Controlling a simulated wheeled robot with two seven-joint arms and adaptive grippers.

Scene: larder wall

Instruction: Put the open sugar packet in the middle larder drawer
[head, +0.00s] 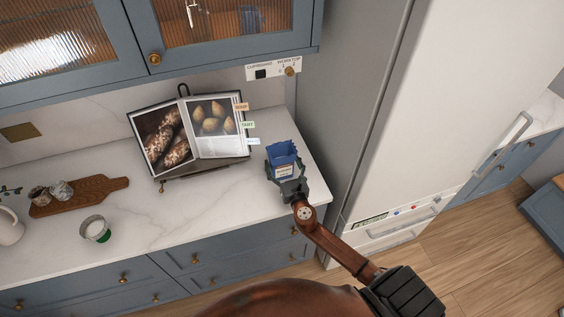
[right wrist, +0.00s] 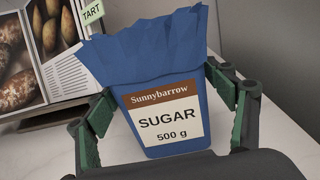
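The sugar packet (head: 284,156) is blue with a ragged open top, at the right end of the worktop. In the right wrist view the packet (right wrist: 162,115) is upright, its label reading "Sunnybarrow SUGAR 500 g". My right gripper (head: 287,172) has a finger at each side of it. My left gripper is out of view. I cannot identify the middle larder drawer in these views.
An open cookbook (head: 190,132) on a stand is left of the packet. Shut blue drawers (head: 215,257) lie below the worktop. A tall white unit (head: 440,100) stands at right.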

